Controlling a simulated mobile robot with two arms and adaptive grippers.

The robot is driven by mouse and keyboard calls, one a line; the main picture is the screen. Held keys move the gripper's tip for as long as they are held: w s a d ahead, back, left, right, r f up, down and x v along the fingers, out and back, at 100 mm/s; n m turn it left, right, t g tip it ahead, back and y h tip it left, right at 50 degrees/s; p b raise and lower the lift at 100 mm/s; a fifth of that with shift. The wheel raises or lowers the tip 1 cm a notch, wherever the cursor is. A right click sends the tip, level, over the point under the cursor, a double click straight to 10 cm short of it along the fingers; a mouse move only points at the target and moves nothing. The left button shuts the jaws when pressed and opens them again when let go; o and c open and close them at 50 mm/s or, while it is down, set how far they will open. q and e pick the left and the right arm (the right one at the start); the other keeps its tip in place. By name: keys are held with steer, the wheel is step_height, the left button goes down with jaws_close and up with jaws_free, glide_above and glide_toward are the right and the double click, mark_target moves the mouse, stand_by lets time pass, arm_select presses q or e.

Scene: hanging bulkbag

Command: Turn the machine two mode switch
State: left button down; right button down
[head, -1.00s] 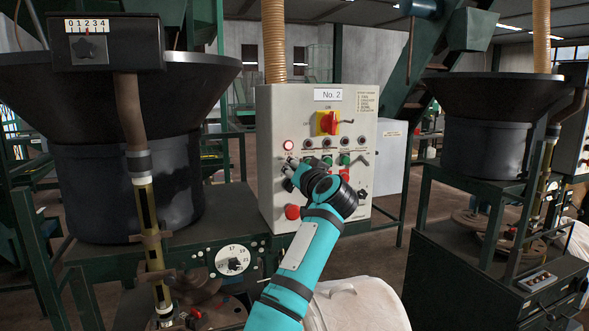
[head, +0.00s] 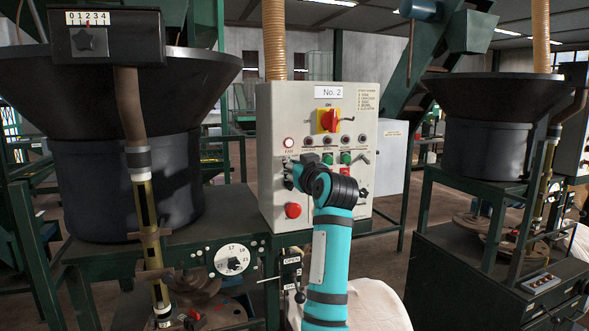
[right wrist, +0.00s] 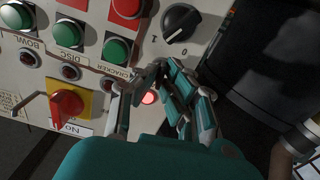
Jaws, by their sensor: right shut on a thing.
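The machine two control box (head: 347,205), labelled No. 2, stands in the middle of the head view. My right gripper (head: 290,172) is at its left side, below a lit red lamp (head: 289,143). In the right wrist view its fingers (right wrist: 153,76) come together between the lit lamp (right wrist: 150,97) and a black knob (right wrist: 181,23) marked 0. They are shut on a small dark part, seemingly the mode switch, which they mostly hide. I cannot tell which way it points. My left gripper is not in view.
A red rotary handle on yellow (head: 328,120) sits above several lamps and green buttons (head: 346,158). A red button (head: 293,210) is below my gripper. Black hoppers stand left (head: 150,185) and right (head: 485,150). A white bag (head: 375,305) is below the box.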

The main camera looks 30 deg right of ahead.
steer(key=n+p, duration=0.1)
steer(key=n, duration=0.3)
steer(key=shift+n, duration=0.4)
stand_by(0.4)
steer(key=c, duration=1.5)
jaws_free()
steer(key=shift+a, duration=0.1)
steer(key=v, duration=1.2)
